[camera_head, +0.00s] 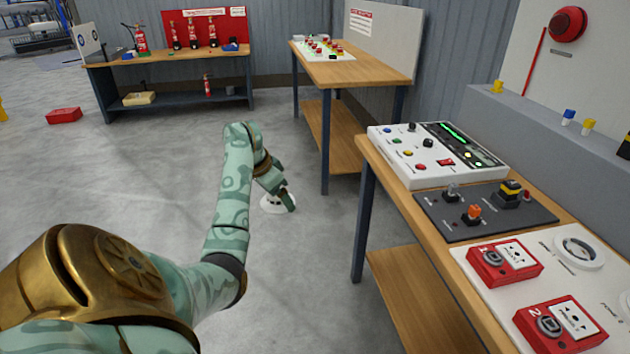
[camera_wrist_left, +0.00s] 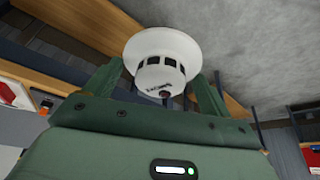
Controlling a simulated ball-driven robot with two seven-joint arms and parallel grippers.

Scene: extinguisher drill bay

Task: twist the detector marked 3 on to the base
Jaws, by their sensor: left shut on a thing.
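A white round smoke detector (camera_wrist_left: 162,50) with dark vents around its body sits between the two fingers of my left gripper (camera_wrist_left: 160,76), which is shut on it. Small dark print on the detector is too small to read, so I cannot confirm a 3. In the head view my left gripper (camera_head: 281,192) holds the detector (camera_head: 274,204) in the air over the floor, left of the right-hand table. A white round base (camera_head: 579,252) lies on a white board on that table, well away from the detector. My right gripper is out of view.
The right-hand wooden table (camera_head: 398,217) also carries a white control panel (camera_head: 405,165), a dark switch plate (camera_head: 450,222) and red call points (camera_head: 502,262). Another table (camera_head: 350,70) stands behind. A red box (camera_head: 64,116) lies on the floor. The floor between is open.

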